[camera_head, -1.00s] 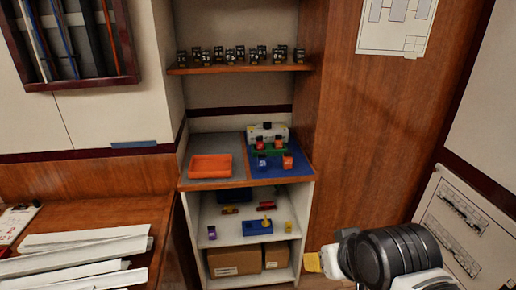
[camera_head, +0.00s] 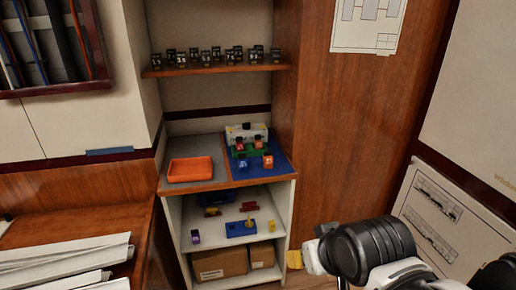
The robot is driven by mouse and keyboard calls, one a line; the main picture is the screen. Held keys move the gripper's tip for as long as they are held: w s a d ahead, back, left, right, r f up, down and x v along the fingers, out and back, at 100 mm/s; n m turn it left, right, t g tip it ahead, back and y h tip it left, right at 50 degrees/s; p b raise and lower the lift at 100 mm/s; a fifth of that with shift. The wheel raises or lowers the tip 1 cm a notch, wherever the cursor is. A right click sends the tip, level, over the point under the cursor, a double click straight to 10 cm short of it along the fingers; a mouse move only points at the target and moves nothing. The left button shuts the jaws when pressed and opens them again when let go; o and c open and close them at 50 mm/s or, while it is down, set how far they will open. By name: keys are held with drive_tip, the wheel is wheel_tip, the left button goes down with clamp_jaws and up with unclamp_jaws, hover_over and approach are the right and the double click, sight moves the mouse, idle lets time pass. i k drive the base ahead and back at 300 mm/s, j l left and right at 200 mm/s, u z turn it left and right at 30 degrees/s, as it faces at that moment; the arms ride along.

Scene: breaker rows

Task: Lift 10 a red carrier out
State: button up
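Small red carriers show on a green holder (camera_head: 247,149) on the blue mat (camera_head: 279,166) at the right of the shelf top; one red-orange carrier (camera_head: 268,161) stands in front. Dark blocks sit among them, too small to read any number. A white box (camera_head: 258,131) stands behind. An orange tray (camera_head: 191,169) lies on the grey mat at the left. My arm shows at the lower right, well away from the shelf; the fingers of my gripper cannot be made out.
The upper shelf (camera_head: 219,68) holds a row of small black breakers. The lower shelf carries a blue block (camera_head: 240,229) and small coloured pieces, with cardboard boxes (camera_head: 219,262) below. White strips (camera_head: 65,262) lie on the left bench. A wooden panel (camera_head: 340,140) stands right.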

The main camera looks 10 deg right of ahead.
sight(240, 140)
drive_tip(key=i+j, duration=0.1)
drive_tip(key=i, duration=0.65)
drive_tip(key=i+j, duration=0.1)
drive_tip(key=i, duration=0.7)
